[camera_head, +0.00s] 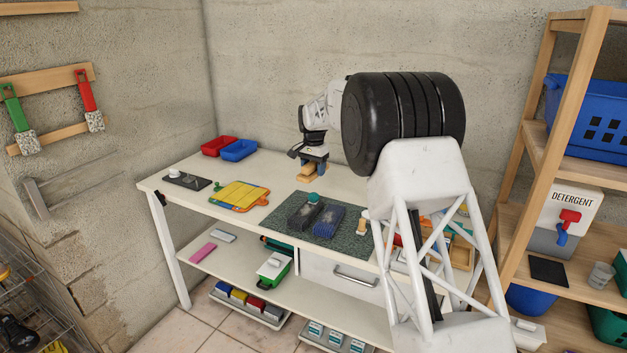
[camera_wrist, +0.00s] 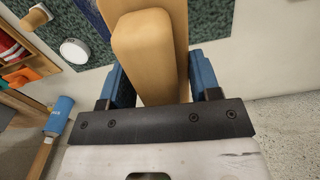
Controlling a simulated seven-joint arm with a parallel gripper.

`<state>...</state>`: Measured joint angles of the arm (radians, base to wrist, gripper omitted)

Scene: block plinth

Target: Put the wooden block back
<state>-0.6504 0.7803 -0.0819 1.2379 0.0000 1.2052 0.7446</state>
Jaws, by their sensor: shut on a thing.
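A tan wooden block (camera_wrist: 145,45) stands between the two blue fingers of my gripper (camera_wrist: 156,72) in the wrist view, and the fingers are shut on it. A second light wooden surface (camera_wrist: 178,14) shows just behind the block; I cannot tell if they touch. In the head view my gripper (camera_head: 313,160) is low over the back of the white table (camera_head: 262,182), with light wood (camera_head: 306,174) under and between its fingers. The gripper hides part of the wood there, so the block's underside and its contact with what is below cannot be seen.
Red (camera_head: 219,146) and blue bins (camera_head: 238,150) stand left of my gripper. A yellow board (camera_head: 240,196) lies in front left. My arm hides the table's right part.

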